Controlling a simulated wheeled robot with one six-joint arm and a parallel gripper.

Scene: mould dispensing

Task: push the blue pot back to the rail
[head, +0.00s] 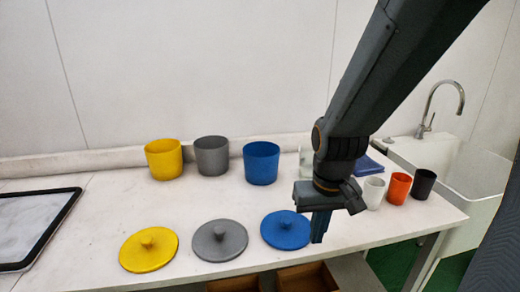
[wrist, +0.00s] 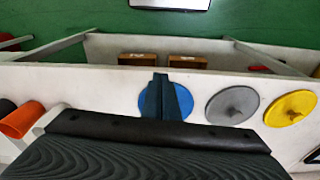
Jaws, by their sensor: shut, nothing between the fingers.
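The blue pot (head: 261,163) stands upright and open-topped at the back of the white table, right of the grey pot (head: 212,156) and the yellow pot (head: 164,159). It sits slightly nearer the front than the grey pot. The pale rail (head: 100,160) runs along the table's back edge behind the pots. My gripper (head: 319,228) points down, shut and empty, right of and in front of the blue pot, by the blue lid (head: 286,230). In the wrist view my gripper (wrist: 160,88) appears over the blue lid; the blue pot is out of that view.
The grey lid (head: 220,240) and yellow lid (head: 148,249) lie along the front. White, orange (head: 398,186) and black cups stand at the right, before a sink (head: 440,155). A dark-rimmed tray (head: 35,228) is at far left. Clear table lies between pots and lids.

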